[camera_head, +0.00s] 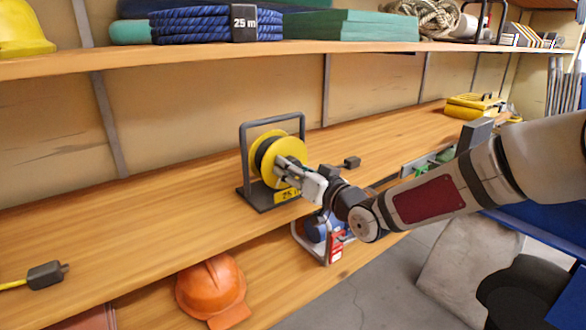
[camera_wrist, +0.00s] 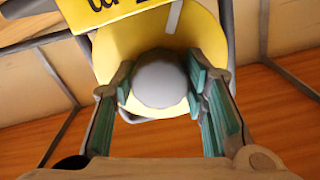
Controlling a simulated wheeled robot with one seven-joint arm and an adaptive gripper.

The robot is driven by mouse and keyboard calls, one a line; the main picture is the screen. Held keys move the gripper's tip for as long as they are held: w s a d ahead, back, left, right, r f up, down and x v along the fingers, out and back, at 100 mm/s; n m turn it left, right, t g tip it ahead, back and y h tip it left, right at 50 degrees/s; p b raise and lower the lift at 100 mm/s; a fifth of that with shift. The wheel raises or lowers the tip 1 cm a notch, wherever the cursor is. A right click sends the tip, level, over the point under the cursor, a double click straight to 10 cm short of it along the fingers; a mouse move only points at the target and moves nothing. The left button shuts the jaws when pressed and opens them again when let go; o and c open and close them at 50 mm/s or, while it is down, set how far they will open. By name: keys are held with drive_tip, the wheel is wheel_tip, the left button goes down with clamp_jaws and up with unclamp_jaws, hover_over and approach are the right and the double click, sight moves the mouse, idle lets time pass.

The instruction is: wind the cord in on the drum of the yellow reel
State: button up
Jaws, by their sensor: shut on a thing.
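The yellow reel (camera_head: 291,146) stands upright in its dark grey frame (camera_head: 243,141) on the middle shelf, with a dark band around its drum. A yellow "25 m" label (camera_head: 285,196) sits low on the frame. My gripper (camera_head: 287,172) is at the reel's near face, partly covering it. In the wrist view my gripper's teal-padded fingers (camera_wrist: 160,72) are shut on a round grey knob (camera_wrist: 160,84) in front of the yellow disc (camera_wrist: 208,40). A dark plug (camera_head: 352,162) lies on the shelf right of the reel. Whether its cord runs to the drum is hidden.
Another dark plug (camera_head: 46,274) with a yellow cord lies at the shelf's left. An orange helmet (camera_head: 212,284) and a blue reel (camera_head: 314,229) stand on the lower shelf. A yellow case (camera_head: 470,106) is at the far right. The shelf left of the reel is mostly clear.

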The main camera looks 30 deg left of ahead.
drive_tip(key=shift+f, duration=0.15)
drive_tip(key=o, duration=1.2)
drive_tip(key=v, duration=1.2)
